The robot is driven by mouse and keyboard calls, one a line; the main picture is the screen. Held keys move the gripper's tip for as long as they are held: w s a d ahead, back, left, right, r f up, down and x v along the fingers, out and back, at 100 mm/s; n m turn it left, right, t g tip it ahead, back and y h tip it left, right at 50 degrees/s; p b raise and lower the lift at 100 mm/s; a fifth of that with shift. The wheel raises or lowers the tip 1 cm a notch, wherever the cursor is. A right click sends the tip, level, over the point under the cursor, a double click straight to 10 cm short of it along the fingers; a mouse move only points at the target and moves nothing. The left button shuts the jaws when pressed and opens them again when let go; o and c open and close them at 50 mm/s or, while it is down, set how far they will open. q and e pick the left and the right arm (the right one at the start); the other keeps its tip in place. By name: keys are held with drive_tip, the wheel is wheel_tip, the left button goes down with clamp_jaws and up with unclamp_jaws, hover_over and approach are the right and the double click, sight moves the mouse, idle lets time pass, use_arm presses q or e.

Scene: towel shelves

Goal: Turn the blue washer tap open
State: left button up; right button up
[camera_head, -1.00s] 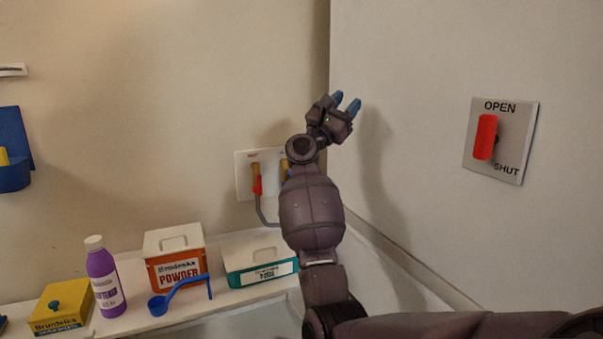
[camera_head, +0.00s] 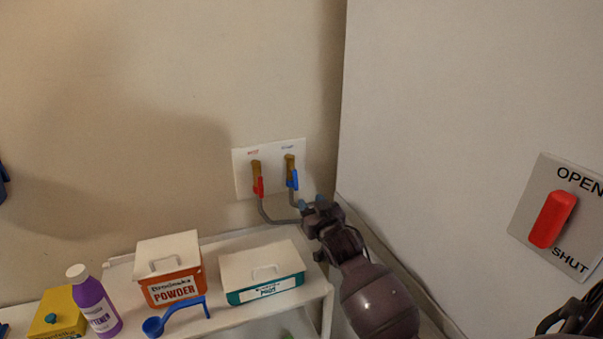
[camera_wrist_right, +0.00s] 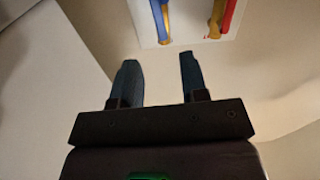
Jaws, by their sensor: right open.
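The blue washer tap (camera_head: 292,180) has a blue lever hanging down from a brass valve on a white wall plate (camera_head: 272,170). A red-levered tap (camera_head: 258,186) is beside it on the left. My right gripper (camera_head: 311,200) is open and empty, just below and right of the blue lever, apart from it as far as I can tell. In the right wrist view the open fingers (camera_wrist_right: 159,72) point toward the plate, with the blue lever (camera_wrist_right: 158,18) beyond them. The left gripper is not in view.
A shelf below holds a powder box (camera_head: 172,272), a teal-based box (camera_head: 262,270), a blue scoop (camera_head: 178,315), a purple bottle (camera_head: 96,305) and a yellow box (camera_head: 57,315). A white side panel (camera_head: 430,150) rises at right, carrying a red OPEN/SHUT switch (camera_head: 552,219).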

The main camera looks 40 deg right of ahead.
sight(296, 184)
drive_tip(key=x, duration=1)
drive_tip(key=shift+w+d+f+p, duration=0.15)
drive_tip(key=shift+d+f+p, duration=0.05)
drive_tip(key=shift+f+p, duration=0.15)
